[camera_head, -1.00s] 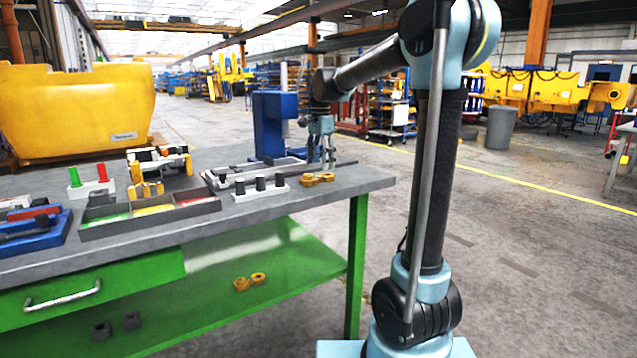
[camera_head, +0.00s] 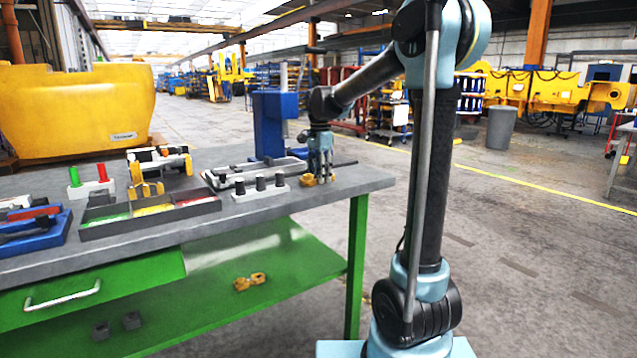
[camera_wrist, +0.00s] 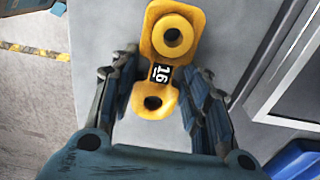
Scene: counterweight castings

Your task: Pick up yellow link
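A yellow link (camera_head: 309,180) lies on the grey workbench near its right end. In the wrist view the yellow link (camera_wrist: 172,32) has two rounded ends with holes and a black label reading 16 in its middle. My gripper (camera_head: 321,179) points down at the link, low over the bench, and partly hides it. In the wrist view my gripper (camera_wrist: 165,78) is open, with one finger on each side of the link's narrower half and gaps between. I cannot tell how far the fingertips are above the bench. A similar yellow link (camera_head: 250,281) lies on the green lower shelf.
A white block with dark pegs (camera_head: 262,190) stands left of the link. A grey tray (camera_head: 205,208) with coloured compartments is farther left. A blue machine (camera_head: 268,122) stands behind. The bench edge (camera_head: 385,183) is close on the right; the bench in front of the link is clear.

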